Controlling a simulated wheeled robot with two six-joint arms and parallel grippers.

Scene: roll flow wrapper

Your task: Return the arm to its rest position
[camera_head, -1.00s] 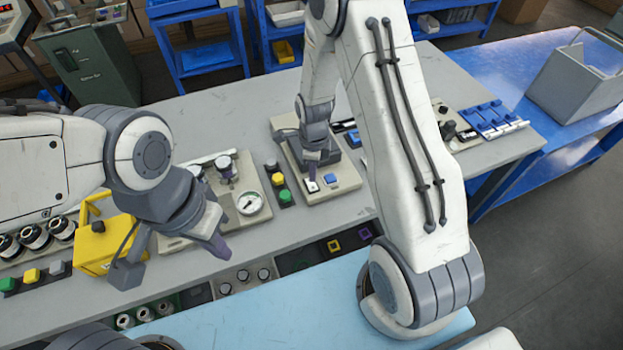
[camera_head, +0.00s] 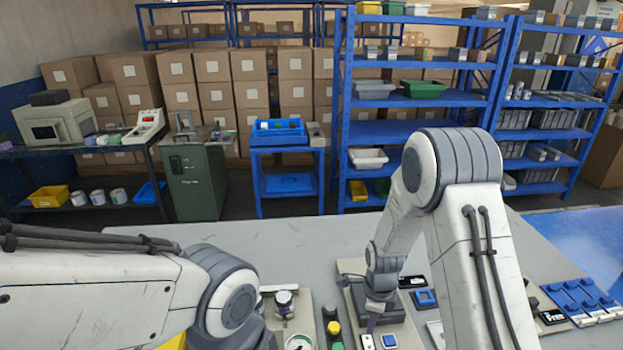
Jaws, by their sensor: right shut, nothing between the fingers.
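My right arm rises from the lower right, bends at a grey elbow and reaches down over the grey workbench (camera_head: 330,236). My right gripper (camera_head: 371,324) is shut and empty above a beige panel (camera_head: 352,296) with a white switch (camera_head: 367,342) and a blue button (camera_head: 389,341). I cannot tell whether its tips touch the switch. My left arm comes in from the left, and its gripper is out of view below the bottom edge.
A pressure gauge (camera_head: 299,343) and yellow (camera_head: 333,327) and green buttons sit left of the right gripper. Blue switches (camera_head: 580,297) lie at the right. Behind the bench stand a green cabinet (camera_head: 194,182), blue shelves (camera_head: 421,128) and stacked cartons (camera_head: 212,98).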

